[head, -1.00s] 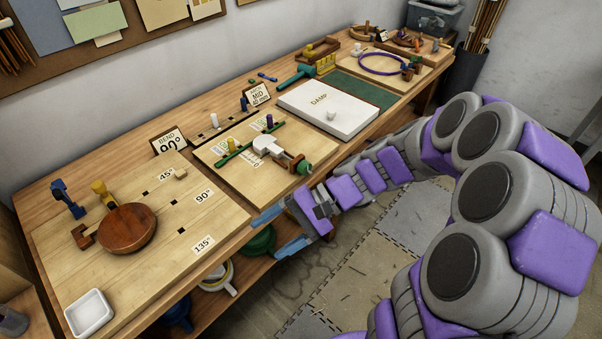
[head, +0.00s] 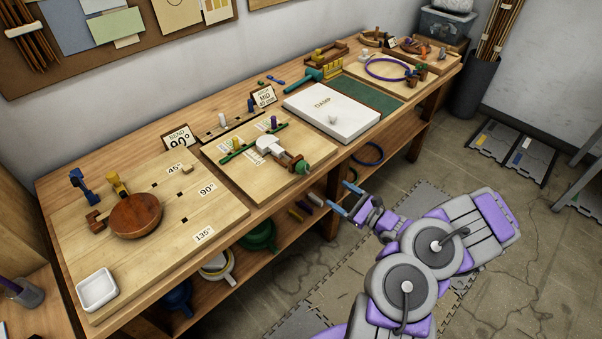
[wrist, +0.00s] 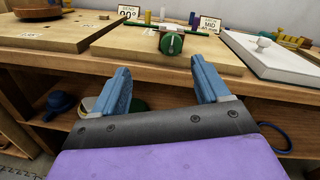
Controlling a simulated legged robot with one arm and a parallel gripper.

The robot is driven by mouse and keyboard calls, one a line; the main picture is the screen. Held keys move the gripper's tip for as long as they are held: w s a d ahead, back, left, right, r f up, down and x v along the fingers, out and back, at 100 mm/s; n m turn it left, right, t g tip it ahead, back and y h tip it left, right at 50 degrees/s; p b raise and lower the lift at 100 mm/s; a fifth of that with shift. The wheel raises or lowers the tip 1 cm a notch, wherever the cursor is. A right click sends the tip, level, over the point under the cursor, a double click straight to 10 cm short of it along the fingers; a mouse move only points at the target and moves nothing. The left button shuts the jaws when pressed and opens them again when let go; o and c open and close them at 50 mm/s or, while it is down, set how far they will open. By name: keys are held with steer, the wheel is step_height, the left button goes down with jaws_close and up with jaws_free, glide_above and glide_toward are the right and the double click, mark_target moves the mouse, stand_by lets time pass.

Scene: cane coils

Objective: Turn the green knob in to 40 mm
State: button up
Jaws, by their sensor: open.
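The green knob (head: 302,167) sits at the front end of a brown clamp block on the middle wooden board (head: 232,183). In the wrist view the knob (wrist: 171,43) faces me above the board's front edge, with a light line across its face. A white piece (head: 269,145) lies behind the clamp, near a green bar (head: 240,153). My gripper (head: 346,197) is open and empty, in front of the bench and apart from the knob. In the wrist view its two blue fingers (wrist: 160,85) point toward the bench, with the knob beyond and between them.
A "MID 40 mm" sign (head: 264,96) stands behind the board. The left board (head: 165,240) bears a round brown disc and angle labels. A white slab marked DAMP (head: 318,103) lies to the right. A shelf under the bench holds several items. The floor in front is open.

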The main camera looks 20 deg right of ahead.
step_height(320, 180, down, 2)
steer(key=d+m+h, duration=0.1)
steer(key=d, duration=0.1)
steer(key=b, duration=0.4)
glide_toward(305, 169)
steer(key=x, duration=0.8)
steer(key=shift+w+f, duration=0.1)
steer(key=shift+f, duration=0.2)
steer(key=shift+d, duration=0.1)
steer(key=c, duration=1)
steer(key=shift+c, duration=0.2)
